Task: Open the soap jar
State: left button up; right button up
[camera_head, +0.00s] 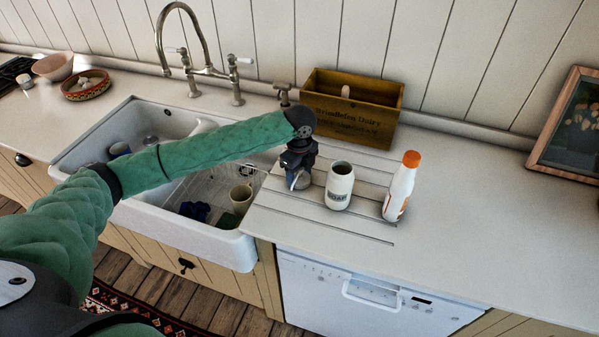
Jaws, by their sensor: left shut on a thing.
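I cannot tell whether this thing touches the counter. My right gripper is not in view.
A white bottle with an orange cap (401,187) stands right of the jar. A wooden crate (350,118) is behind. A framed picture (570,125) stands far right. The counter's right side is clear.

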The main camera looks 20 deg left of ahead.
pick_arm(q)
jog(key=o, duration=1.1)
jog(key=shift+f, duration=0.1)
